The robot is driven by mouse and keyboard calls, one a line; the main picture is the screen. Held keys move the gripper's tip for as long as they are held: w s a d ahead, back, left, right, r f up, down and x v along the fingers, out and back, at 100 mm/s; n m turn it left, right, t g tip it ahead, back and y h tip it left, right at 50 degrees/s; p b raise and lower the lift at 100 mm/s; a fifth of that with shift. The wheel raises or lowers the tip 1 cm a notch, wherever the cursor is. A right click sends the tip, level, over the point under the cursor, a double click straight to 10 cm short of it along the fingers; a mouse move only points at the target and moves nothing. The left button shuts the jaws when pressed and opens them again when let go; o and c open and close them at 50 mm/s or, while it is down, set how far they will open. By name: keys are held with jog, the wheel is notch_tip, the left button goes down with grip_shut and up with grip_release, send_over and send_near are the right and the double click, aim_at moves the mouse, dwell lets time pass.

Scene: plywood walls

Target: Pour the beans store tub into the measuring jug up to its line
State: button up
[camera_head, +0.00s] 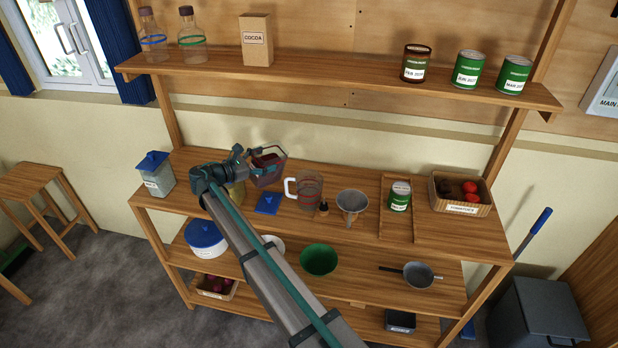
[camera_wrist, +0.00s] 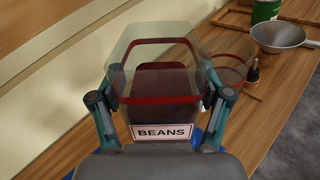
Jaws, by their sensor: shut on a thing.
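The beans store tub (camera_head: 267,170) is clear, with dark red contents and a red band. Its BEANS label (camera_wrist: 164,132) faces me in the wrist view. My gripper (camera_wrist: 162,112) is shut on the tub, one finger on each side. The tub is held left of the measuring jug and looks a little above the shelf; its tilt is hard to judge. The measuring jug (camera_head: 309,191) is clear, with a white handle on its left and red marking. It stands upright and shows partly behind the tub in the wrist view (camera_wrist: 232,58). Its inside is not clear.
A blue lid (camera_head: 268,203) lies on the shelf below the tub. A green-labelled can (camera_head: 399,196) stands farther right. A blue-lidded tub (camera_head: 157,175) stands at the left end.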

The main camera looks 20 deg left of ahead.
aim_at(276, 160)
jog(key=shift+d+f+b, duration=0.3)
jog(key=shift+f+b, duration=0.05)
jog(key=shift+f, duration=0.05)
jog(key=shift+d+r+m+y, duration=0.35)
jog(key=shift+r+m+y, duration=0.05)
jog(key=shift+m, duration=0.2)
jog(key=shift+s+d+r+m+g+y+b, duration=0.1)
jog(key=shift+d+r+m+g+y+b, duration=0.2)
jog(key=shift+d+r+m+b, duration=0.25)
jog(key=shift+d+r+m+g+y+b, duration=0.25)
jog(key=shift+d+m+y+b, duration=0.1)
jog(key=shift+d+b, duration=0.35)
jog(key=shift+d+f+m+y+b, duration=0.3)
jog(key=shift+d+m+y+b, duration=0.4)
jog(key=shift+b, duration=0.55)
jog(key=shift+a, duration=0.2)
jog(key=shift+m, duration=0.3)
jog(key=shift+d+f+m+g+y+b, duration=0.35)
jog(key=shift+m+y+b, duration=0.25)
jog(key=shift+b, duration=0.65)
jog(key=shift+d+r+m+y+b, duration=0.4)
jog(key=shift+r+m+y+b, duration=0.15)
jog(key=shift+b, duration=0.1)
jog(key=shift+d+r+m+y+b, duration=0.15)
jog(key=shift+d+m+y+b, duration=0.15)
jog(key=shift+d, duration=0.2)
jog(key=shift+d+r+m+y+b, duration=0.2)
jog(key=shift+d+b, duration=0.1)
jog(key=shift+d, duration=0.15)
dwell(1.0)
